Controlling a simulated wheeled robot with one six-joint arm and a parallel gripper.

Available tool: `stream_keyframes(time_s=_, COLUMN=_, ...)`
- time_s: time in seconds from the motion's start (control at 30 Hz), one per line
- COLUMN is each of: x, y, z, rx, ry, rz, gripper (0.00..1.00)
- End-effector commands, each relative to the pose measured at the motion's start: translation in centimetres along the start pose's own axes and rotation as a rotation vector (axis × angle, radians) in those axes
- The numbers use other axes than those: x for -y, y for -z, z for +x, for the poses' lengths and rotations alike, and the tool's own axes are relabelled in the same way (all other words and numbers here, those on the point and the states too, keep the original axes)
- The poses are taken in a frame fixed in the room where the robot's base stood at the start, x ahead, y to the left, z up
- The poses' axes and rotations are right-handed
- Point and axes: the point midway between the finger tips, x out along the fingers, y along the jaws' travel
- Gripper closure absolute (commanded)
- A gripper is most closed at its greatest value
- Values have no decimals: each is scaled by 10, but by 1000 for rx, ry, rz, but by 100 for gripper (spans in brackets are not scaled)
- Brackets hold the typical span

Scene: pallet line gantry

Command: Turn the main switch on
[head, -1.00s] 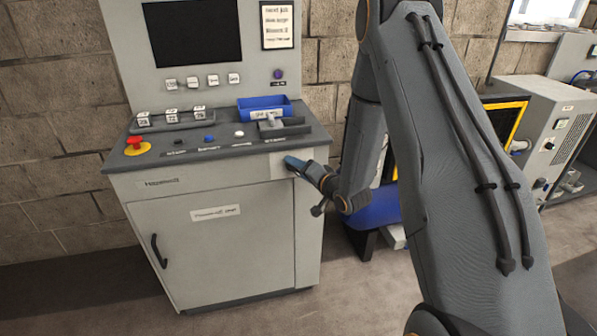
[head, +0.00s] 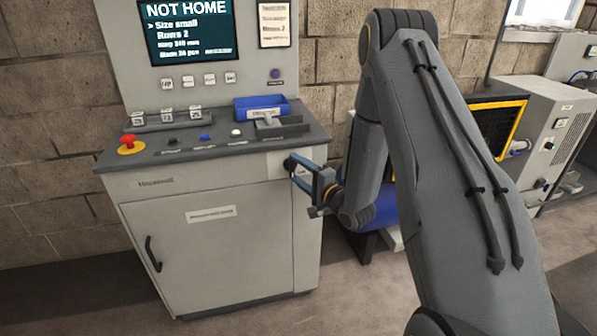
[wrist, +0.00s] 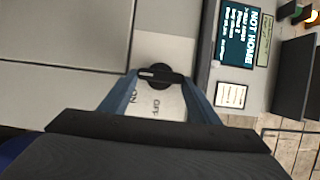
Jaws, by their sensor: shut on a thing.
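The main switch is a black round knob (wrist: 157,70) on a pale plate (wrist: 165,103) lettered ON and OFF. It sits on the upper right of the grey cabinet's front (head: 220,240). My gripper (wrist: 157,78) has its two blue fingers on either side of the knob's bar and is shut on it. In the wrist view the bar lies about level across the picture. In the head view my gripper (head: 295,170) is at the cabinet's right front corner, and its fingers mostly hide the knob. The screen (head: 190,32) is lit and reads NOT HOME.
The console top holds a red emergency button (head: 128,141), several small push buttons and a blue tray (head: 262,107). A blue object (head: 385,208) stands behind my arm. A pale machine (head: 545,125) is at the far right. The floor in front is clear.

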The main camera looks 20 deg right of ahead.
Motion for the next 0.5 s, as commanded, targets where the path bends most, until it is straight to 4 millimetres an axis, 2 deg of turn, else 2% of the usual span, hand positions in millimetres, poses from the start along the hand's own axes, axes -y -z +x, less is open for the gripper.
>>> stream_keyframes(time_s=0.43, x=0, y=1, z=0, rx=-2, ry=4, rz=10, gripper=66)
stream_keyframes(time_s=0.47, x=0, y=1, z=0, rx=-2, ry=4, rz=10, gripper=39)
stream_keyframes(time_s=0.5, x=0, y=0, z=0, rx=-2, ry=4, rz=10, gripper=32)
